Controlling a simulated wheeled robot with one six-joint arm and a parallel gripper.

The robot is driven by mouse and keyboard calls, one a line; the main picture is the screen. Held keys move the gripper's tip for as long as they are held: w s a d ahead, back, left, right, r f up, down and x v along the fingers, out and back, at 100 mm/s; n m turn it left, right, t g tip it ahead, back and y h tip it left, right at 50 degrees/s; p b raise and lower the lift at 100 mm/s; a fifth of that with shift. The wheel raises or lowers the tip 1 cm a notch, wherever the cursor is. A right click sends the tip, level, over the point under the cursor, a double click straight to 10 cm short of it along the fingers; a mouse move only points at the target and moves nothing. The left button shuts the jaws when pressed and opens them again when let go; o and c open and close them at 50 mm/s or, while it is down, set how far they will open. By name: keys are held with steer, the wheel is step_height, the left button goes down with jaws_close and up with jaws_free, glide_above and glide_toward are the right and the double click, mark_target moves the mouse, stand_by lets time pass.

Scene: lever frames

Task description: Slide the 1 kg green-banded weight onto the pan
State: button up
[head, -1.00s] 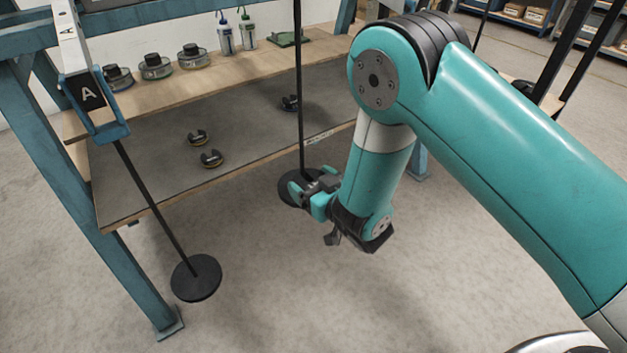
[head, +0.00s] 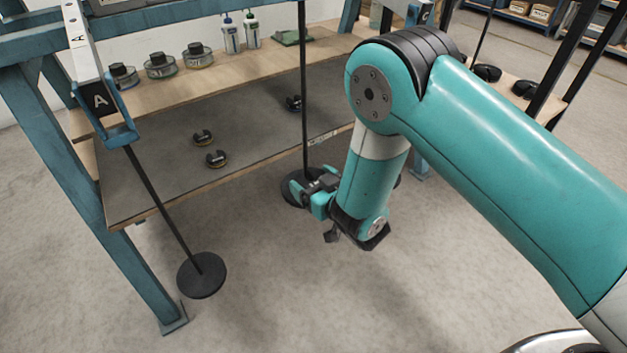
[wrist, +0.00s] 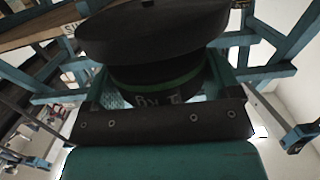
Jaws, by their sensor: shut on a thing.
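My gripper (head: 312,188) is beside a black hanging pan (head: 288,194) on a thin rod, in front of the bench. In the wrist view the jaws (wrist: 165,110) are shut on the dark weight (wrist: 160,78), which has a green band and lettering that looks upside down. A wide black disc (wrist: 150,32), apparently the pan, lies against or very near the weight's far side. I cannot tell whether they touch or whether the weight rests on it. The head view hides most of the weight behind my gripper.
A second pan (head: 201,275) hangs at the left from the holder marked A (head: 100,101). The bench (head: 160,180) carries small slotted weights (head: 217,158) on its grey mat, with round pots (head: 160,65) and bottles (head: 231,36) behind. Blue posts (head: 150,275) flank it. The floor in front is clear.

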steer(key=shift+f+b, duration=0.35)
stand_by(0.6)
steer(key=o, duration=1)
steer(key=shift+o, duration=1)
steer(key=shift+f, duration=0.1)
